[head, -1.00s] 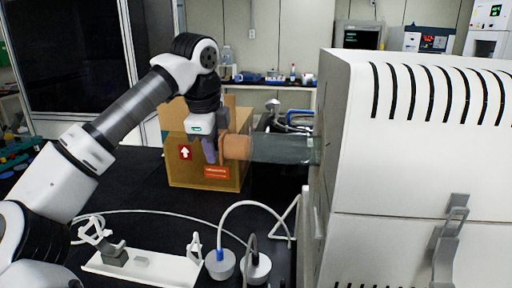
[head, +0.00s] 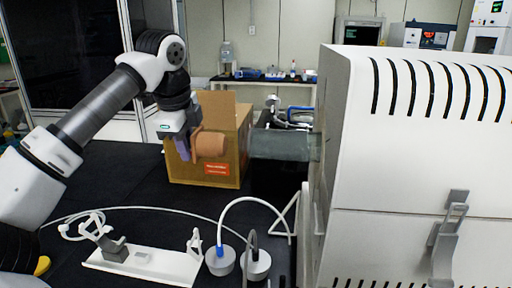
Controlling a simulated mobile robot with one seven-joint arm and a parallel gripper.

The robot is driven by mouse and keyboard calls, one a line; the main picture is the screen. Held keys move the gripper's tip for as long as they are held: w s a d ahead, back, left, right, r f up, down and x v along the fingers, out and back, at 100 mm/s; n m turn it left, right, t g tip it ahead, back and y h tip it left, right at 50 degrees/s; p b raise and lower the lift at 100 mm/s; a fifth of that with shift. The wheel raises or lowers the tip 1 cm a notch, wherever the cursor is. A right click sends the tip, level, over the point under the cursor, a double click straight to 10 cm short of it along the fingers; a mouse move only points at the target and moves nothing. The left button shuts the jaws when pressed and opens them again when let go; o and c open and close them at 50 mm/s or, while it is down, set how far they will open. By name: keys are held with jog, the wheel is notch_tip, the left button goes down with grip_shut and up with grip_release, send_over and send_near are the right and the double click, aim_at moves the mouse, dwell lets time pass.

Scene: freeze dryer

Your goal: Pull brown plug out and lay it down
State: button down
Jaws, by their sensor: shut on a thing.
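The brown plug (head: 209,145) is held in my gripper (head: 187,146), with its axis roughly level. My gripper is shut on its left end. The plug is clear of the glass tube (head: 281,146), which sticks out leftward from the white freeze dryer (head: 420,180). A gap lies between the plug's right end and the tube's open left end. The plug is above the table and in front of the cardboard box in the picture.
The cardboard box (head: 228,168) stands behind the plug on the black table (head: 120,185). A white stand (head: 150,262) and two grey round pieces with hoses (head: 220,262) sit at the front. Bare black table lies left of the box.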

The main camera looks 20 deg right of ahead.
jog(key=shift+s+a+b, duration=0.3)
jog(key=shift+s+a, duration=0.1)
jog(key=shift+a, duration=0.3)
jog(key=shift+s+a+b, duration=0.25)
jog(key=shift+s+a, duration=0.2)
jog(key=shift+a, duration=0.3)
jog(key=shift+s+a+b, duration=0.3)
jog(key=shift+s+a, duration=0.1)
jog(key=shift+a, duration=0.3)
